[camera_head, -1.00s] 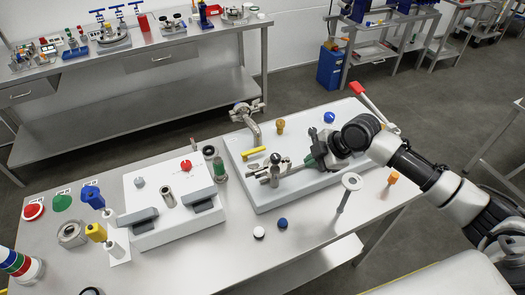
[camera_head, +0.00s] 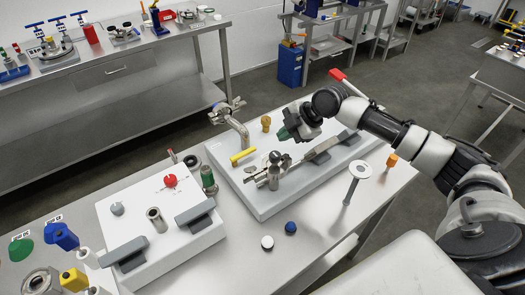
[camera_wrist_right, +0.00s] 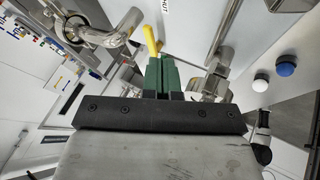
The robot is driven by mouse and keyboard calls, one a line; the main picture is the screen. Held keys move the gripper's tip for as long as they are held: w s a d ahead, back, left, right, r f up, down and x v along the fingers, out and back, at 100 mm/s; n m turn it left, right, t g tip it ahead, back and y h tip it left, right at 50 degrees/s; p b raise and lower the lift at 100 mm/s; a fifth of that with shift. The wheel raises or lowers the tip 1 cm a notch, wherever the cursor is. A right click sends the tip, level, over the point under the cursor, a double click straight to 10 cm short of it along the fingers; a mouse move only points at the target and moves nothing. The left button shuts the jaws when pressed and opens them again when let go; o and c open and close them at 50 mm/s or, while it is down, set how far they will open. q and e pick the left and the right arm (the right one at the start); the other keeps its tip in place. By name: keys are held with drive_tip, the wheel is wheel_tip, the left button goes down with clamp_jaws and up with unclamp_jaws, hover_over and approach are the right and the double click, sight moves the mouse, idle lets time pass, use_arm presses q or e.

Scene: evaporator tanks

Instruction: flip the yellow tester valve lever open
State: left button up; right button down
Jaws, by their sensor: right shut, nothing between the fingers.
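The yellow tester valve lever (camera_head: 243,155) lies low near the left side of the grey raised panel (camera_head: 275,202). It also shows in the right wrist view (camera_wrist_right: 150,40), just beyond the fingertips. My right gripper (camera_head: 284,133) has green fingertips and is shut and empty. It hovers over the panel, to the right of the lever and a little behind it in the head view. In the right wrist view its green fingers (camera_wrist_right: 161,73) are together and point toward the lever. I cannot tell whether they touch it. My left gripper is in neither view.
A bent steel pipe with a clamp (camera_head: 233,121) rises behind the lever. A brass-coloured knob (camera_head: 266,123) stands beside it. Steel fittings with a dark ball knob (camera_head: 275,157) stand right of the lever. A white box with a red knob (camera_head: 170,181) is at left.

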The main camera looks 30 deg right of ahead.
sight(243, 157)
drive_tip(key=p+x, duration=0.3)
drive_tip(key=x, duration=0.6)
drive_tip(key=shift+r, duration=0.1)
drive_tip(key=shift+w+a+f, duration=0.2)
drive_tip(key=shift+w+f, duration=0.05)
drive_tip(key=shift+f, duration=0.3)
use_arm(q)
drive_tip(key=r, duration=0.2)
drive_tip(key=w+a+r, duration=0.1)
